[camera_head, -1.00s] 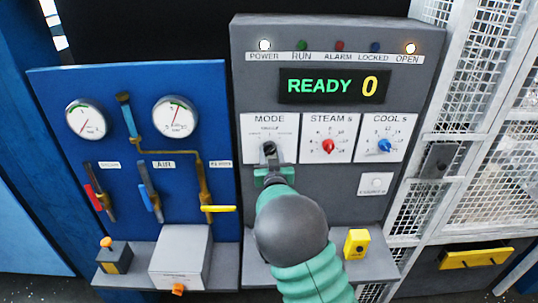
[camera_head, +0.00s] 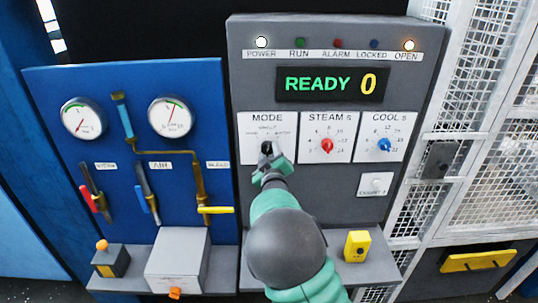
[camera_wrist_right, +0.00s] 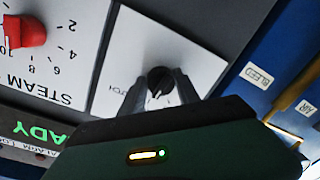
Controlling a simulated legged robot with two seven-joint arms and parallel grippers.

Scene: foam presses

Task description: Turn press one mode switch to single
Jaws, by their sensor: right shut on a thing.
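The press panel's mode switch is a black knob on a white plate labelled MODE (camera_head: 253,125), left of the steam and cool dials. In the head view my right gripper (camera_head: 267,150) covers most of the knob. The right wrist view shows the black mode knob (camera_wrist_right: 160,84) between the two fingers of my right gripper (camera_wrist_right: 160,92), which is shut on it. The knob's pointer direction is hard to read. My left gripper is not in view.
The display (camera_head: 332,84) reads READY 0. The red steam knob (camera_head: 327,146) and blue cool knob (camera_head: 384,145) sit to the right. A blue panel with gauges and valve handles (camera_head: 130,150) stands at left. A yellow box (camera_head: 357,246) stands on the ledge below.

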